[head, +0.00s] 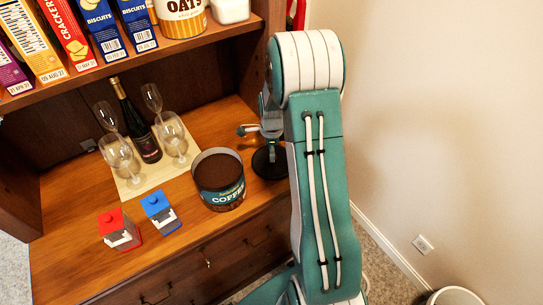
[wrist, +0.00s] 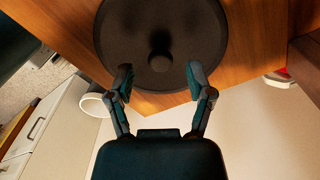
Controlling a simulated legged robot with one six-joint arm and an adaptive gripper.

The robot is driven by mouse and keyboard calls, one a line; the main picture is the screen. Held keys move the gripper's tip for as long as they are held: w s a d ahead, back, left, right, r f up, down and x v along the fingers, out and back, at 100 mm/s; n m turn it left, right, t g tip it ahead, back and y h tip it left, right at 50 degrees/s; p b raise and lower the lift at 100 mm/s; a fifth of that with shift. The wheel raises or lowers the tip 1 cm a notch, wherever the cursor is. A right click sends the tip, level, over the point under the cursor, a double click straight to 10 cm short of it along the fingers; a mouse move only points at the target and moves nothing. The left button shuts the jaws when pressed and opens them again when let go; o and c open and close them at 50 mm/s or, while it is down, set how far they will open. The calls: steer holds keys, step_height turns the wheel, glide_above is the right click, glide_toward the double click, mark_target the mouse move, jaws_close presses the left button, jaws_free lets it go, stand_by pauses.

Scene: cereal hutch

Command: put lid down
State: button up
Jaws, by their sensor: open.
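The lid (wrist: 160,25) is a round black disc with a small knob in its middle. In the head view the lid (head: 268,167) lies flat on the wooden counter, right of the coffee can. The coffee can (head: 219,190) stands without a lid and shows dark brown contents. In the wrist view my gripper (wrist: 158,78) is open, with one finger on each side of the knob and a gap on both sides. In the head view my gripper (head: 262,130) is above the lid, partly hidden by my arm.
Left of the can are a blue-topped dispenser (head: 155,204) and a red-topped one (head: 113,222). Behind stand a dark bottle (head: 146,140) and several glasses on a pale mat (head: 133,186). A shelf (head: 215,37) with boxes overhangs the counter.

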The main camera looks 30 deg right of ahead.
steer(key=s+a+r+n+t, duration=0.1)
steer(key=s+a+r+n, duration=0.15)
steer(key=r, duration=0.65)
steer(key=s+a+r+n, duration=0.1)
steer(key=a+r+n, duration=0.25)
steer(key=r, duration=0.55)
steer(key=s+a+r+n+t, duration=0.2)
steer(key=s+a+r+n, duration=0.3)
steer(key=s+n, duration=0.4)
steer(key=s+a+r+n+t, duration=0.2)
steer(key=s+a+r+n, duration=0.3)
steer(key=s+a+n, duration=0.3)
steer(key=shift+s+r+n+t, duration=0.15)
steer(key=shift+s+n+t, duration=0.25)
steer(key=shift+s, duration=0.65)
